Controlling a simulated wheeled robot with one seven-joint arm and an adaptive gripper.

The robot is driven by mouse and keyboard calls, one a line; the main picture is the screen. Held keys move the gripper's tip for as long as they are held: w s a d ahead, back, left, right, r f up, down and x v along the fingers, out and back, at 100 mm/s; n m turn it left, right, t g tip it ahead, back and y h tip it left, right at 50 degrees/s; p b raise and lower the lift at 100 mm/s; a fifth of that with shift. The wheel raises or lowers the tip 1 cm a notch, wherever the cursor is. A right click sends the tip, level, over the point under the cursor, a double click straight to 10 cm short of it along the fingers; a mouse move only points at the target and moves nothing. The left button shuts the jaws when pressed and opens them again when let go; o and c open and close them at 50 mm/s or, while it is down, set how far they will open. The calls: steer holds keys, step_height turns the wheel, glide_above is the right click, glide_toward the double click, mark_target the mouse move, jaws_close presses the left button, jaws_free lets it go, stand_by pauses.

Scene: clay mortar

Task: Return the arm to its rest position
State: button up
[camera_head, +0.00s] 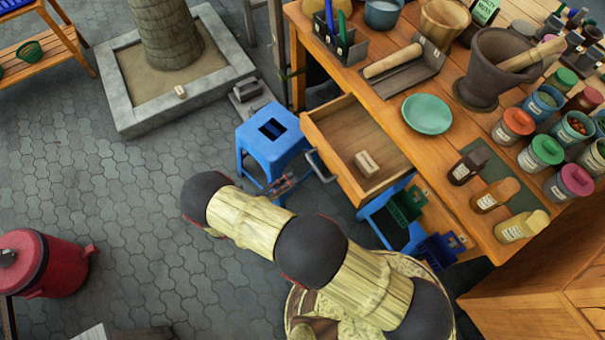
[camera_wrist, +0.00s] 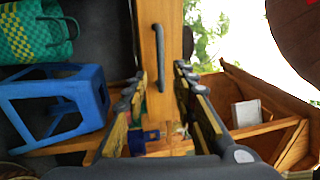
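My gripper (camera_head: 290,184) is low beside the open drawer (camera_head: 330,128) in the head view, partly hidden by my arm. In the wrist view my gripper (camera_wrist: 160,84) is open, with its fingers apart and nothing held between them. The dark drawer handle (camera_wrist: 158,52) shows just beyond the fingertips, on the wooden drawer front; I cannot tell the exact gap. The handle (camera_head: 320,166) also shows in the head view, close to the gripper. My arm stretches from the bottom of the head view towards the upper left, then bends back to the drawer.
The drawer holds a small pale block (camera_head: 367,163). A blue stool (camera_head: 270,135) stands close left of the gripper. The wooden table (camera_head: 450,180) carries a mortar (camera_head: 490,75), a green plate (camera_head: 427,114) and several jars. A red drum (camera_head: 45,265) stands left; paving between is clear.

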steer(key=shift+v, duration=1)
